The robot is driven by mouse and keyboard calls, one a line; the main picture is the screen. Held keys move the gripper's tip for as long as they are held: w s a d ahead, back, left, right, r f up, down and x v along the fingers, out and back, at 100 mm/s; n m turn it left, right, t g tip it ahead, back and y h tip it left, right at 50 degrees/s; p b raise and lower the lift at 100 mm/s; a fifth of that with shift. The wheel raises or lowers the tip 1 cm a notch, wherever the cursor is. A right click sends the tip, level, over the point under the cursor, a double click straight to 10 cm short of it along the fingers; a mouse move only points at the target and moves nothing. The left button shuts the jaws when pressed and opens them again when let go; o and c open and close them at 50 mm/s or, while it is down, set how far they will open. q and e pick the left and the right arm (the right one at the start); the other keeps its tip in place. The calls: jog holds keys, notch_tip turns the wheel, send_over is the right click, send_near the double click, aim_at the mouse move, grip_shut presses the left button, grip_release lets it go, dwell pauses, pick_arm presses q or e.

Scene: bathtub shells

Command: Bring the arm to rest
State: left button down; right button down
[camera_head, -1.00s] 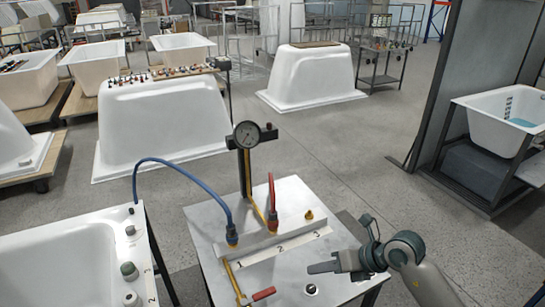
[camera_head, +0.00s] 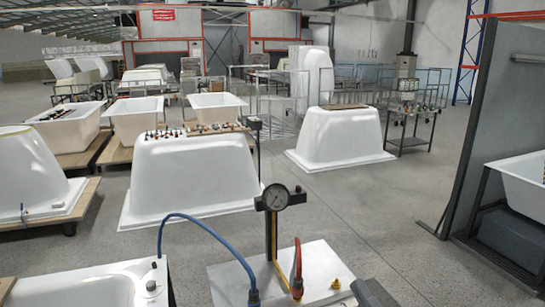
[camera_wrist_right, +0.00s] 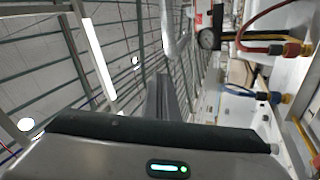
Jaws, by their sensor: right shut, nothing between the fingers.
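My right gripper (camera_wrist_right: 163,97) shows in the right wrist view as dark fingers, shut with nothing between them. It is apart from the test bench. The white-topped bench (camera_head: 228,283) stands at the bottom centre of the head view, with a round pressure gauge (camera_head: 276,197) on a post, a blue hose (camera_head: 213,232) and a red hose (camera_head: 297,265). In the right wrist view the picture is turned sideways, with the gauge (camera_wrist_right: 208,39) and both hoses at the right.
A bathtub edge (camera_head: 85,290) lies left of the bench. An upturned white tub shell (camera_head: 190,180) and another (camera_head: 340,140) stand behind it. A grey partition (camera_head: 490,125) and a racked tub (camera_head: 524,180) are at the right. Grey floor is open between.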

jog(key=s+d+f+m+g+h, duration=0.2)
jog(key=d+f+m+g+h, duration=0.1)
jog(key=d+f+m+h, duration=0.4)
jog(key=s+d+f+m+g+h, duration=0.25)
jog(key=d+f+m+h, duration=0.2)
jog(key=f+m, duration=0.35)
jog(key=s+a+f+m+g+y, duration=0.1)
jog(key=s+a+f+g, duration=0.1)
jog(key=s+f+g, duration=0.35)
jog(key=s+a+f+m+g+y, duration=0.1)
jog(key=s+a+f+g, duration=0.2)
jog(key=s+f, duration=0.55)
jog(key=s+a+f+m+g+y, duration=0.15)
jog(key=s+f+g, duration=0.3)
jog(key=s, duration=0.55)
notch_tip(320, 180, down, 30)
jog(key=n+b, duration=0.1)
jog(key=b, duration=0.2)
jog(key=s+d+f+g+h+b, duration=0.1)
jog(key=s+d+f+b, duration=0.1)
jog(key=s+f, duration=1.6)
notch_tip(320, 180, down, 3)
jog(key=shift+s+d+f+g, duration=0.1)
jog(key=shift+s+d+g, duration=0.2)
jog(key=shift+s+g, duration=0.1)
